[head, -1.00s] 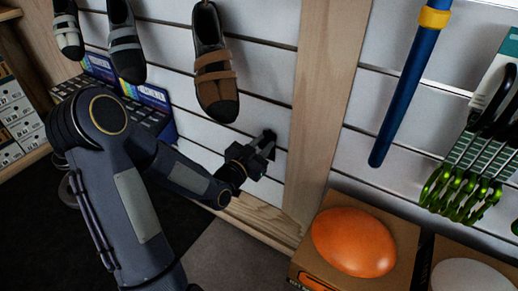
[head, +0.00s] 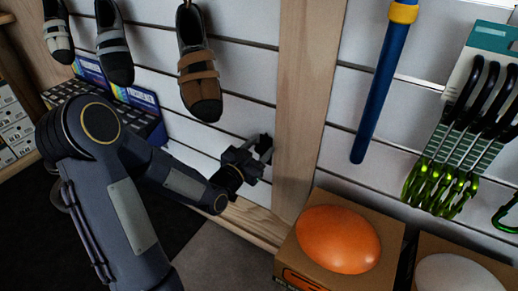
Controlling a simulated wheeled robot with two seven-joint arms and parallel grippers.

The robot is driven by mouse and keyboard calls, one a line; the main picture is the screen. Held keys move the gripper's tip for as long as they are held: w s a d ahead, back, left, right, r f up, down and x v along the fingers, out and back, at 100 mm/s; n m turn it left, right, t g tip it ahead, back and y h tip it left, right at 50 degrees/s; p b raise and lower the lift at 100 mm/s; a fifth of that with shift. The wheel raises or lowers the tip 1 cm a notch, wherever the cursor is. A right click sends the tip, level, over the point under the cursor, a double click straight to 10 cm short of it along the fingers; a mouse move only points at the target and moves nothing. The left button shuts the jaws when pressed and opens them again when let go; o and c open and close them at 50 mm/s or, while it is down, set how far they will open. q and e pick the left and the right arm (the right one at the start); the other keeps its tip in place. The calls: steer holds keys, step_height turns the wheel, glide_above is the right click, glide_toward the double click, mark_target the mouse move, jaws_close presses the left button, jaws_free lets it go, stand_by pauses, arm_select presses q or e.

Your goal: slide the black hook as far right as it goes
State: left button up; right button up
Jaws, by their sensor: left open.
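The black hook (head: 265,141) is a small dark piece on the white slatted wall, just left of the wooden upright (head: 295,120). A narrow strip of white panel shows between them. My left gripper (head: 262,152) is open, with its grey fingers at the hook, and partly covers it. I cannot tell whether a finger touches the hook. My right gripper is not in view.
A brown shoe (head: 198,75) and two grey shoes hang up and left. Right of the upright are an orange hold (head: 338,239) on a cardboard box, a blue pole (head: 384,90) and green carabiners (head: 440,185).

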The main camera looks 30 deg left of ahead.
arm_select(q)
steer(key=shift+s, duration=0.1)
steer(key=s+a+p, duration=0.1)
steer(key=s, duration=0.6)
steer(key=shift+s, duration=0.3)
steer(key=s+d+r+n+g, duration=0.1)
steer(key=s+d+n+g, duration=0.2)
steer(key=s, duration=0.4)
steer(key=s+d+r+g+h, duration=0.1)
steer(key=s+d+g, duration=0.1)
steer(key=s+g, duration=0.4)
steer(key=s+d+r+n+g, duration=0.1)
steer(key=s+d+n+g, duration=0.15)
steer(key=s, duration=0.45)
step_height(320, 180, up, 34)
steer(key=s+p, duration=0.1)
steer(key=p, duration=3.4)
steer(key=shift+d+r+m+g+h, duration=0.15)
steer(key=shift+r+m+g+h, duration=0.05)
steer(key=shift+m+g+h, duration=0.15)
